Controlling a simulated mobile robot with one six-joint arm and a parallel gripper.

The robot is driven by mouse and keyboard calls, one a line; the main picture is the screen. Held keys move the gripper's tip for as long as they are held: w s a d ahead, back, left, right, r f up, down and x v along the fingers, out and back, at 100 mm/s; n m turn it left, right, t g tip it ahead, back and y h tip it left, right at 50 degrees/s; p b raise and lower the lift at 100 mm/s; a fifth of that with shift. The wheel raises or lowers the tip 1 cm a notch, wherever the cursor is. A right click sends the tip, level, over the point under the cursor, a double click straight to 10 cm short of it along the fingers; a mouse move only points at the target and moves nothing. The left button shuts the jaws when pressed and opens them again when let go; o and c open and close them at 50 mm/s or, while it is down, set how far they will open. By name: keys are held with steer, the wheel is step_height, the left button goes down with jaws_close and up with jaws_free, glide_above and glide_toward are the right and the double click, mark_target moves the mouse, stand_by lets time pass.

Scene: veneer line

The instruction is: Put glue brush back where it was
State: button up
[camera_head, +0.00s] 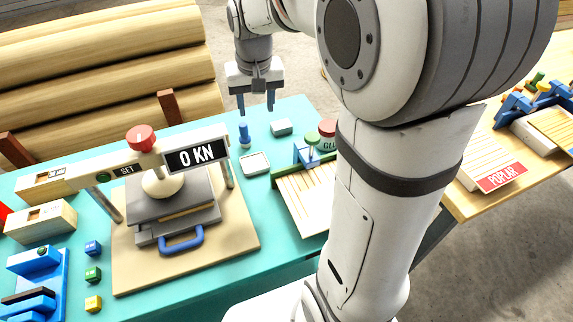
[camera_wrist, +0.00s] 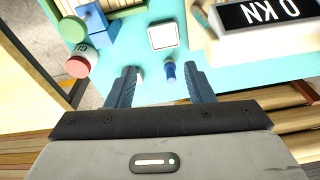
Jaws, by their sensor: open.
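My gripper (camera_head: 256,106) is open and empty, pointing down above the far edge of the teal bench. In the wrist view its two blue fingers (camera_wrist: 160,74) are spread apart. A small upright blue piece (camera_head: 244,136), which may be the glue brush, stands on the bench below the gripper. In the wrist view this blue piece (camera_wrist: 170,72) shows between the fingers, nearer the right one; no bristles can be made out. A glue jar (camera_head: 327,128) with a red lid stands to the right, partly hidden by my arm. It also shows in the wrist view (camera_wrist: 80,65).
A white square tray (camera_head: 255,164) and a small pale block (camera_head: 281,127) lie near the blue piece. A press (camera_head: 172,200) reading 0 KN stands left. A slatted rack (camera_head: 303,198) is right. Logs (camera_head: 110,70) lie behind the bench.

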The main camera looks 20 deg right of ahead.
steer(key=s+f+n+t, duration=0.1)
steer(key=s, duration=1.7)
steer(key=shift+s+f, duration=0.3)
steer(key=shift+s, duration=0.05)
